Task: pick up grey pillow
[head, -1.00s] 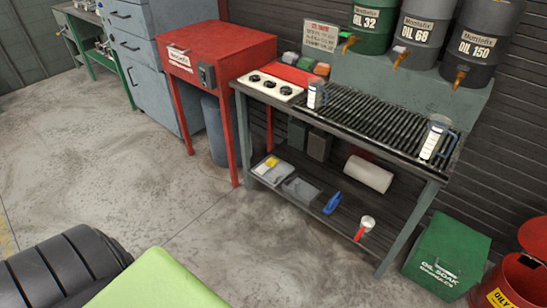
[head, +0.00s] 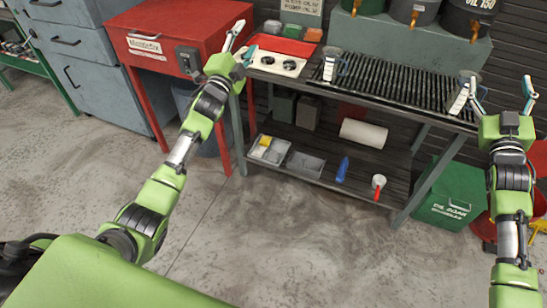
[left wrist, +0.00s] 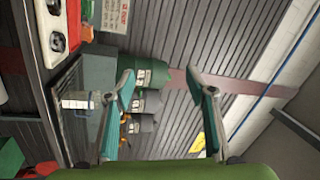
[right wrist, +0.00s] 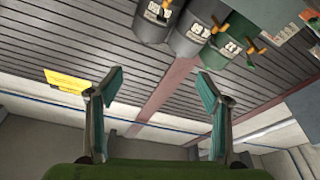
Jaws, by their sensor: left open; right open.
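I cannot clearly make out a grey pillow. A small grey block-like item (head: 272,27) lies at the back of the bench's left end, beside a green one and an orange one; I cannot tell whether it is the pillow. A grey tray (head: 305,164) on the lower shelf has contents too small to make out. My left gripper (head: 243,43) is open and empty, raised in front of the bench's left end. My right gripper (head: 502,92) is open and empty, raised in front of the bench's right end. Both wrist views show nothing between the fingers.
The bench carries a slatted rack (head: 400,88) and two measuring jugs. A white roll (head: 363,133), a blue item (head: 343,169) and a red-handled cup (head: 379,183) are on the lower shelf. A red cabinet (head: 165,40) stands left, a green bin (head: 450,195) right. The floor in front is clear.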

